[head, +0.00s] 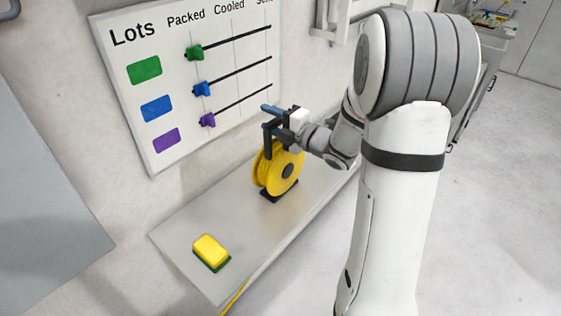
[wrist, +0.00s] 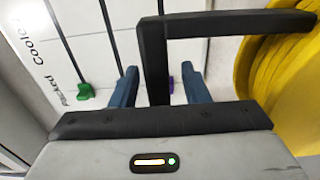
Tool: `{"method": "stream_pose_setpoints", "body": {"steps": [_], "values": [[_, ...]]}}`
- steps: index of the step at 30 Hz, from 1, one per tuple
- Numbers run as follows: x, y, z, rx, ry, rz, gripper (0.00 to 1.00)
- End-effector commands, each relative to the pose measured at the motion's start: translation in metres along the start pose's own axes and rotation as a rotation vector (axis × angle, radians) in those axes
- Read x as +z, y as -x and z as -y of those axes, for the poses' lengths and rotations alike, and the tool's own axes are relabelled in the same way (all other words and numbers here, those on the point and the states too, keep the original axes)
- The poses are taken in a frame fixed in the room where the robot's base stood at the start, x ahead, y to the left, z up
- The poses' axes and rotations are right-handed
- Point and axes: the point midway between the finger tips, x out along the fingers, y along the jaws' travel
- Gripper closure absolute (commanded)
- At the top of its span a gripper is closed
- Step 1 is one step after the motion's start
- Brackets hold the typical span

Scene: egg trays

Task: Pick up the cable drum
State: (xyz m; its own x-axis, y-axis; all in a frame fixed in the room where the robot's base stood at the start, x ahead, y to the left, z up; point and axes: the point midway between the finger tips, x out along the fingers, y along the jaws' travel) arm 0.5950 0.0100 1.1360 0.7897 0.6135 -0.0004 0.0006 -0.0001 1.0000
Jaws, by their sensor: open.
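The cable drum (head: 263,174) is a yellow reel with a dark hub, upright on a black stand on the shelf in the head view. Its yellow side also fills the right edge of the wrist view (wrist: 283,75). Its black handle frame rises above the reel. My gripper (head: 270,109) is at the top of this frame, its blue fingers pointing toward the wall. In the wrist view my gripper (wrist: 159,82) is open, with the black upright of the handle between its two fingers. Gaps show on both sides of the upright, so it is not clamped.
A grey shelf (head: 205,225) runs along the wall, with a yellow and green sponge (head: 211,252) at its near end. The Lots board (head: 165,80) with coloured sliders hangs close behind the drum. The shelf between sponge and drum is clear.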

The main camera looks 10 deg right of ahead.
Motion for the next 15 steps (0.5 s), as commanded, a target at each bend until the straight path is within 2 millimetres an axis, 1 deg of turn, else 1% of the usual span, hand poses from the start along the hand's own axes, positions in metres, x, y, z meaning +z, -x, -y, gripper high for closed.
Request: {"method": "stream_pose_setpoints", "body": {"steps": [2, 8, 15], "values": [[-0.0002, -0.0041, -0.0003, 0.0, 0.0, 0.0, 0.58], [-0.0001, -0.0043, 0.0005, 0.0, 0.0, 0.001, 0.58], [-0.0003, -0.0043, 0.0004, 0.0, 0.0, 0.001, 0.77]]}}
